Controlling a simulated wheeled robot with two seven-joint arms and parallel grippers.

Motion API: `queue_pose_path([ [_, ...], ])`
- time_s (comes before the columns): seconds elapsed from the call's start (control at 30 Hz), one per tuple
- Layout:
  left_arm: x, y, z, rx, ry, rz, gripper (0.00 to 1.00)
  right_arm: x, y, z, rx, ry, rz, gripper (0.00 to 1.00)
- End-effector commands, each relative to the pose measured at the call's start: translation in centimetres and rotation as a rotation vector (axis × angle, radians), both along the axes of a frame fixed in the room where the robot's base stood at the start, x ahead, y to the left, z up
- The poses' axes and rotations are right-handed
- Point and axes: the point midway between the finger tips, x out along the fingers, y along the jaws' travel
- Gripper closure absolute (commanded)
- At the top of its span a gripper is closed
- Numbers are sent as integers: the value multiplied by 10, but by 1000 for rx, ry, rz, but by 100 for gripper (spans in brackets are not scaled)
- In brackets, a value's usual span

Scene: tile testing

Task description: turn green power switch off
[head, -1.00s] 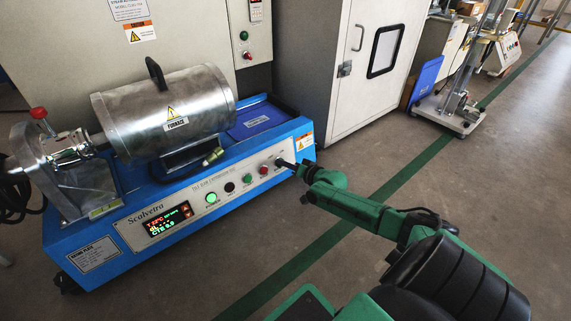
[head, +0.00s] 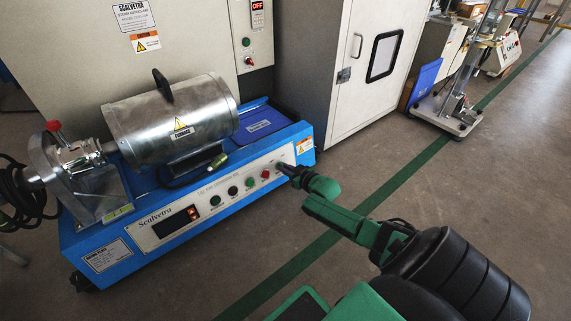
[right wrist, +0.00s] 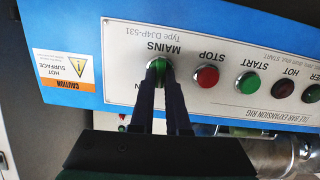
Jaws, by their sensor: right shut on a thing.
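The green power switch, marked MAINS (right wrist: 157,62), is at the end of the control panel in the right wrist view. My right gripper (right wrist: 162,72) has its two dark fingers shut on it. In the head view my right gripper (head: 281,166) is at the right end of the panel (head: 185,208) and hides most of the switch. The display (head: 175,220) is dark, and the round lamp (head: 214,200) at the panel's left is unlit. My left gripper is not in view.
A red STOP button (right wrist: 207,76) and a green START button (right wrist: 248,83) sit close beside the switch. The metal furnace cylinder (head: 165,115) stands above on the blue rig (head: 110,232). Grey cabinets stand behind.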

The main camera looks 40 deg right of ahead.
Motion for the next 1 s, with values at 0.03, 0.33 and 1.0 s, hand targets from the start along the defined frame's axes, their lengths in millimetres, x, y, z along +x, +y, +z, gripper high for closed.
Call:
queue_pose_path([
  [0.03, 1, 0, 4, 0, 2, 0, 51, 2, 1, 4, -40, -4, 8, 100],
  [0.33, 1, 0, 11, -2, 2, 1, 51, 2, 2, 3, -317, 1, 68, 100],
  [1.0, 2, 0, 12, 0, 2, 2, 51, 3, 3, 3, -703, 6, 152, 100],
])
